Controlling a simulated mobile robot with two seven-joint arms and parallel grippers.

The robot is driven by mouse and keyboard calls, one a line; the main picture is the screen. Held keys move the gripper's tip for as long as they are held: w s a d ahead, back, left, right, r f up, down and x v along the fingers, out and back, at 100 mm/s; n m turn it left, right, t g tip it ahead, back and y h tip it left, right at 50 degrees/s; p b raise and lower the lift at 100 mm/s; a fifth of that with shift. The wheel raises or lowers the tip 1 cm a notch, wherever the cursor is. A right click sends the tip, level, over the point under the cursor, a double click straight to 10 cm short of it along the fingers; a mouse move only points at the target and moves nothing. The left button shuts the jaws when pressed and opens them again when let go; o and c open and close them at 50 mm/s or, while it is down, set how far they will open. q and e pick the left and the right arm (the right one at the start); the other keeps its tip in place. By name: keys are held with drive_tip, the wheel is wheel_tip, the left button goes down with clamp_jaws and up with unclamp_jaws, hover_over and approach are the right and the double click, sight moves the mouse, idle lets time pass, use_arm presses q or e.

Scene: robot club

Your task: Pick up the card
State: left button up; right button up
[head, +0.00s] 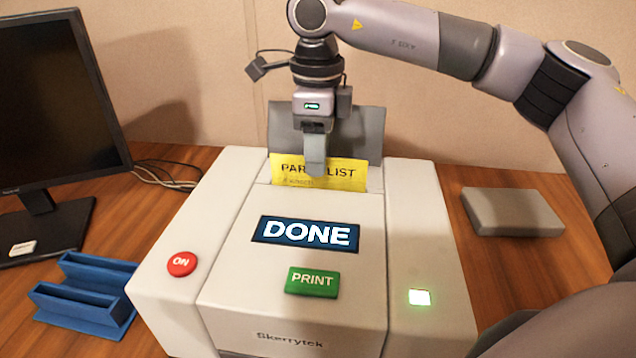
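The yellow card (345,173), with "PARTS LIST" printed on it partly covered, stands in the slot at the back of the white printer (220,250). My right gripper (315,168) comes down from above at the card. One finger shows in front of the card's middle and covers some letters. The other finger is hidden, so I cannot tell whether the gripper is closed on the card. My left gripper is not in view.
The printer shows "DONE" on its display (305,234), above a green PRINT button (312,281). A grey panel (365,130) rises behind the card. A monitor (60,100) and a blue slotted holder (85,300) are at left, a grey block (512,211) at right.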

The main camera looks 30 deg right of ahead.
drive_tip(key=shift+f, duration=0.95)
drive_tip(key=shift+c, duration=0.3)
clamp_jaws()
drive_tip(key=shift+r, duration=0.15)
